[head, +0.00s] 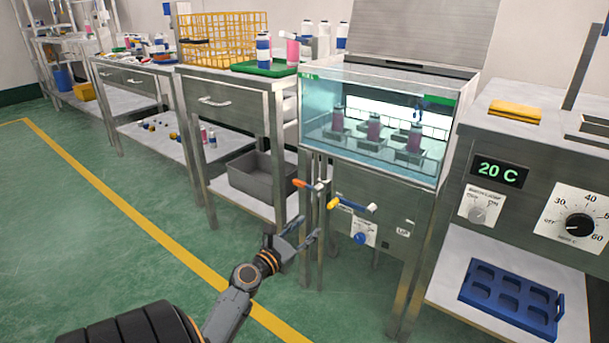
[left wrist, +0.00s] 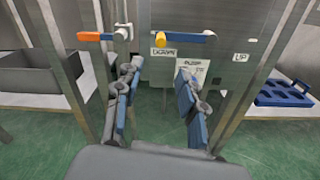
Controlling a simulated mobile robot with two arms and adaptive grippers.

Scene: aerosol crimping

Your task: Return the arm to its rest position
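My left gripper (head: 307,229) is in front of the lower part of the steel crimping station, empty. In the left wrist view its two fingers (left wrist: 158,95) stand apart with nothing between them. Beyond and above the fingertips are an orange-tipped lever (head: 303,184) and a blue lever with a yellow tip (head: 352,204); both also show in the left wrist view, the orange-tipped lever at the left (left wrist: 90,36) and the blue lever near the middle (left wrist: 183,40). The fingers appear clear of both levers. My right gripper is not in view.
A glass-walled tank (head: 375,135) holds several pink bottles above the levers. A steel bench (head: 225,105) with a green tray and yellow crate (head: 222,38) stands left. A blue rack (head: 510,300) lies on the right lower shelf. The green floor at left is clear.

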